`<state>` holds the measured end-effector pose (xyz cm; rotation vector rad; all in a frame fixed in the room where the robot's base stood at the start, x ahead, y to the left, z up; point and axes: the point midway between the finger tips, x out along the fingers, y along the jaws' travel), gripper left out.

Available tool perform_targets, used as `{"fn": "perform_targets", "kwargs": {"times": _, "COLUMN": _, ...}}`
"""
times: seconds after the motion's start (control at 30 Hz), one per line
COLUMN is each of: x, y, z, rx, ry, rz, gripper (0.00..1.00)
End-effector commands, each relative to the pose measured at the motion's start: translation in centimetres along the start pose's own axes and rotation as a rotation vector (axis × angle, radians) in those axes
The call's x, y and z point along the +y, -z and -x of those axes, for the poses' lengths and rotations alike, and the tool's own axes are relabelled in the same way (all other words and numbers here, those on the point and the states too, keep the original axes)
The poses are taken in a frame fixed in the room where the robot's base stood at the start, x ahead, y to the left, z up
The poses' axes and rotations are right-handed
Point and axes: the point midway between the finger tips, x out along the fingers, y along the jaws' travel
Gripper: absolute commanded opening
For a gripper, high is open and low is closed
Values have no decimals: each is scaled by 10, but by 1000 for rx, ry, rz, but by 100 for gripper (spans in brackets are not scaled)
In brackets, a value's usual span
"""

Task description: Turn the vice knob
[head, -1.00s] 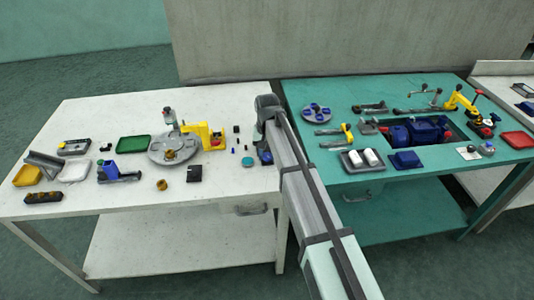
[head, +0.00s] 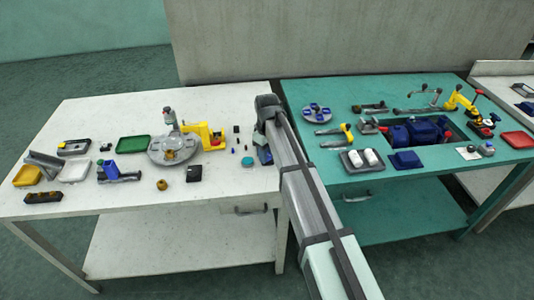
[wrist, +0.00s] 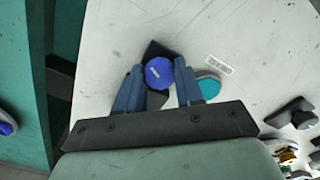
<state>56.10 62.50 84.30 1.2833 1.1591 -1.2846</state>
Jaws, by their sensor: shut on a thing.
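A round blue knob (wrist: 158,73) with a small pale mark on its top sits on a dark block (wrist: 160,49) on the white table, in the wrist view. My gripper (wrist: 160,68) has its two blue fingers on either side of the knob and is shut on it. In the head view my gripper (head: 265,154) is at the right edge of the white table (head: 120,240). The knob cannot be made out there behind my arm and fingers.
A teal disc (wrist: 208,85) lies close to the right finger, beside a small label (wrist: 219,64). A round grey plate (head: 173,152) and a yellow fixture (head: 214,140) stand further left. The green table (head: 400,185) with blue parts is to the right.

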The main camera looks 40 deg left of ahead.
Motion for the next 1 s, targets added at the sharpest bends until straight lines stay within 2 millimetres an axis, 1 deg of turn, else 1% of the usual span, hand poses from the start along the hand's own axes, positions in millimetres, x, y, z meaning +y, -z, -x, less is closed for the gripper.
{"fn": "perform_targets", "kwargs": {"times": 0.3, "x": 0, "y": 1, "z": 1, "rx": 2, "ry": -1, "rz": 77, "gripper": 5}}
{"fn": "perform_targets", "kwargs": {"times": 0.73, "x": 0, "y": 1, "z": 1, "rx": 3, "ry": -2, "rz": 84, "gripper": 5}}
{"fn": "perform_targets", "kwargs": {"times": 0.77, "x": 0, "y": 1, "z": 1, "rx": 3, "ry": -2, "rz": 84, "gripper": 38}}
{"fn": "perform_targets", "kwargs": {"times": 0.83, "x": 0, "y": 1, "z": 1, "rx": 2, "ry": -1, "rz": 83, "gripper": 44}}
{"fn": "perform_targets", "kwargs": {"times": 1.0, "x": 1, "y": 1, "z": 0, "rx": 2, "ry": -2, "rz": 83, "gripper": 45}}
